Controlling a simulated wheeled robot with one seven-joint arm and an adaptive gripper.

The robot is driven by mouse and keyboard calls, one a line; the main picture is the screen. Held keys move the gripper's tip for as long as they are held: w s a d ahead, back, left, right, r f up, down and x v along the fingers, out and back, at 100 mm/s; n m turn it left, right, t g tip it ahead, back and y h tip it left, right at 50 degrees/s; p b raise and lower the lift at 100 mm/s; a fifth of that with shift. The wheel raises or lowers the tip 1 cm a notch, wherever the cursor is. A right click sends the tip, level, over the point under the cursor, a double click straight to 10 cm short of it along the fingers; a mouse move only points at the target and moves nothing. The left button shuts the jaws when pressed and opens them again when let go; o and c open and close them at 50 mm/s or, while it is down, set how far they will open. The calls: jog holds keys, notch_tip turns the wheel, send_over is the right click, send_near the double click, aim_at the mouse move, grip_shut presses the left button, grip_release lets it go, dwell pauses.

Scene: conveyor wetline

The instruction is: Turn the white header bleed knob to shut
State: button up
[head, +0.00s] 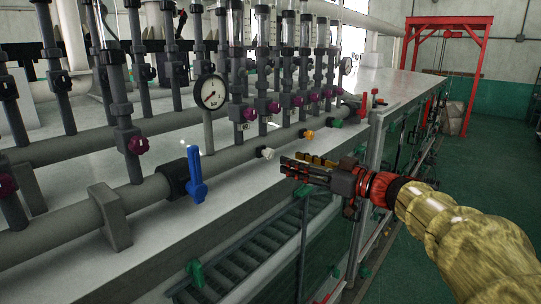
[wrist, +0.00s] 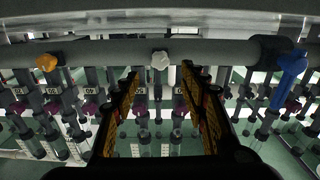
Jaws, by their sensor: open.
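The white header bleed knob (head: 267,153) sticks out from the front of the grey header pipe (head: 233,147), between the blue lever and the yellow knob. In the wrist view the white knob (wrist: 160,61) shows on the pipe, straight ahead and between my fingers. My gripper (head: 288,163) is open and empty. In the head view its fingertips are just right of and slightly below the white knob. A gap shows between fingers and knob in the wrist view, where my gripper (wrist: 160,72) has a finger on each side. The knob's turn position is too small to read.
A blue lever valve (head: 196,175) stands left of the knob, and a yellow knob (head: 306,134) is to its right. A pressure gauge (head: 210,92) and several vertical tubes with purple knobs (head: 273,107) rise behind. A red lever (head: 364,104) is farther right.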

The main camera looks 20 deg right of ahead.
aim_at(272, 155)
jog(key=shift+p+x, duration=0.65)
jog(key=shift+x, duration=3.25)
jog(key=c, duration=0.3)
jog(key=c, duration=0.7)
grip_shut()
